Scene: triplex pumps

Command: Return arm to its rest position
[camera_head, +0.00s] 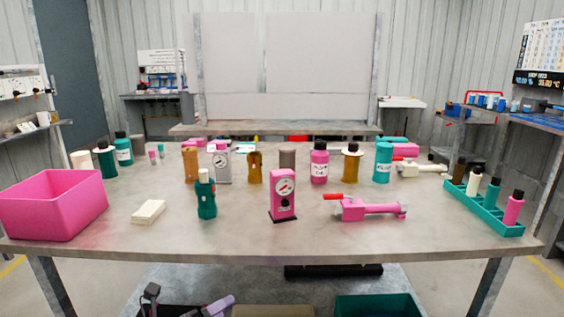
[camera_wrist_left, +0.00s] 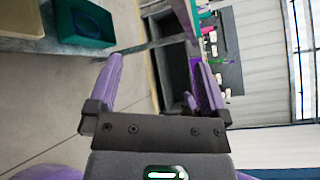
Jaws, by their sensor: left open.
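My left gripper (camera_head: 188,303) shows at the bottom edge of the head view, below the front edge of the table, with a dark body part and a purple finger. In the left wrist view my left gripper (camera_wrist_left: 160,85) has its two purple fingers spread wide apart, with nothing between them. It touches nothing that I can see. Most of the left arm is out of the head view. My right gripper is in neither view.
The grey table (camera_head: 330,240) above the gripper holds a pink bin (camera_head: 60,205), a white block (camera_head: 149,212), a pink gauge (camera_head: 284,195), several bottles and a teal rack (camera_head: 480,208). A teal crate (camera_head: 378,306) stands low under the table. Bare floor shows in the wrist view.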

